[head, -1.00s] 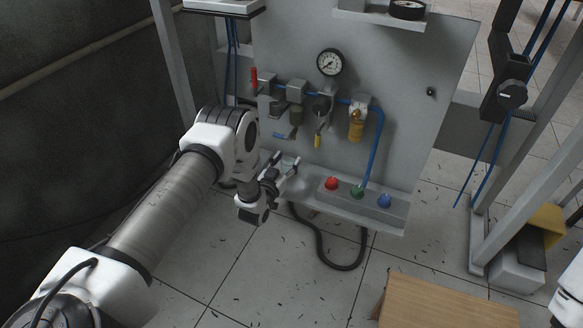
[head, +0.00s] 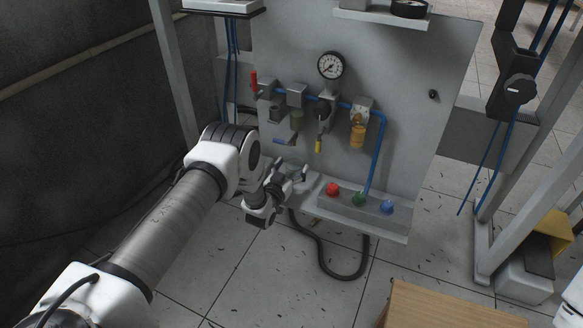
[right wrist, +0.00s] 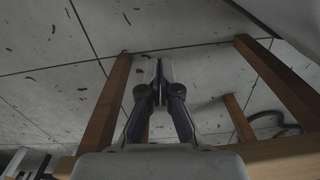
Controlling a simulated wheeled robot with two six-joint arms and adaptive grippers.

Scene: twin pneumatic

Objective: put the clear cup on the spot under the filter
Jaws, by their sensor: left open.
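My left gripper (head: 292,169) is open at the left end of the grey ledge at the foot of the panel, below the filter. The filter (head: 296,119), with a dull olive bowl, hangs on the panel's blue air line, above and slightly right of the gripper. I cannot make out the clear cup for sure; the gripper's fingers cover the left end of the ledge. The spot under the filter is also hidden there. My right gripper (right wrist: 162,72) shows in the right wrist view with its fingers together and nothing between them.
The ledge (head: 345,221) carries red (head: 333,189), green (head: 359,199) and blue (head: 387,207) buttons. An amber-bowled unit (head: 358,134) and a gauge (head: 330,65) are on the panel. A black hose (head: 325,262) loops below. A wooden stool (head: 440,305) stands at front right.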

